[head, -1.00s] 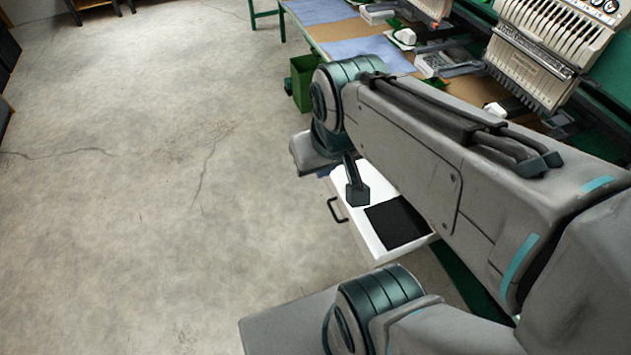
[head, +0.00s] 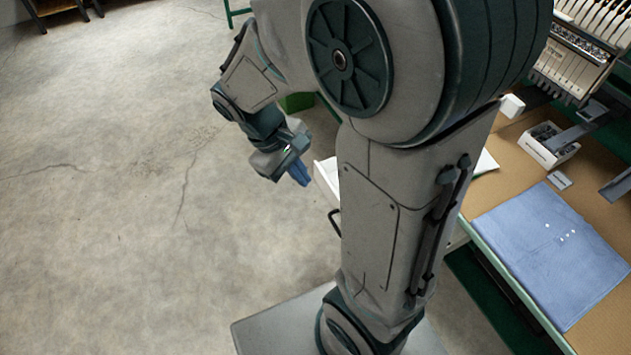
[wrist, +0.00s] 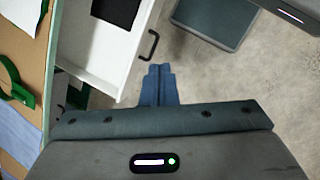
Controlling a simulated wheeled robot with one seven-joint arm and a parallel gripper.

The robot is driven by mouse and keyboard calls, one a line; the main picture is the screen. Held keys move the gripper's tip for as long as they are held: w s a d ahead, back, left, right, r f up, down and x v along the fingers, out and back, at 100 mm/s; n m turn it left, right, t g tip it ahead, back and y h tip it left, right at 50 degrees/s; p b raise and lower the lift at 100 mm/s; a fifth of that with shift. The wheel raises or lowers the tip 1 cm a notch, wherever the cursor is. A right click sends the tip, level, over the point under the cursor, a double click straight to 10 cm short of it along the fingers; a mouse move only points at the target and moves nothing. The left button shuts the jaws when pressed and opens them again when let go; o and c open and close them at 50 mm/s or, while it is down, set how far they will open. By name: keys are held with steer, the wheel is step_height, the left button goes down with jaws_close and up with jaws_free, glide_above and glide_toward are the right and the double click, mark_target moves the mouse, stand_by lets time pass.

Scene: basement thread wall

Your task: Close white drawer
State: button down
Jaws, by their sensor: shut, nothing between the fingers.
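The white drawer (head: 326,180) stands open under the worktable, mostly hidden behind my arm in the head view. In the wrist view the open drawer (wrist: 78,55) shows its white inside and a black item (wrist: 117,10) lying in it. Its black handle (wrist: 150,45) is on the front face; part of it also shows in the head view. My gripper (head: 300,174) has blue fingers, is shut and empty, and hangs in front of the drawer, to its left in the head view. In the wrist view the fingertips (wrist: 158,72) are apart from the handle, below it in the picture.
The worktable (head: 500,165) at right carries blue cloth (head: 552,252), a small parts tray (head: 548,145) and a sewing machine (head: 575,55). The concrete floor at left is clear.

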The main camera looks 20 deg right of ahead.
steer(key=w+f+n+g+h+b, duration=0.1)
steer(key=w+f+n+h+b, duration=0.2)
steer(key=f, duration=0.6)
steer(key=w+f+n+h+b, duration=0.25)
steer(key=f+h+b, duration=0.25)
steer(key=f, duration=0.4)
steer(key=n+t+h+b, duration=0.4)
steer(key=n+h+b, duration=0.1)
steer(key=n+h, duration=0.15)
glide_toward(336, 197)
steer(key=shift+n+y, duration=0.35)
steer(key=shift+n, duration=0.05)
steer(key=d, duration=0.6)
steer(key=shift+d+r+p, duration=0.35)
steer(key=shift+d+p, duration=0.05)
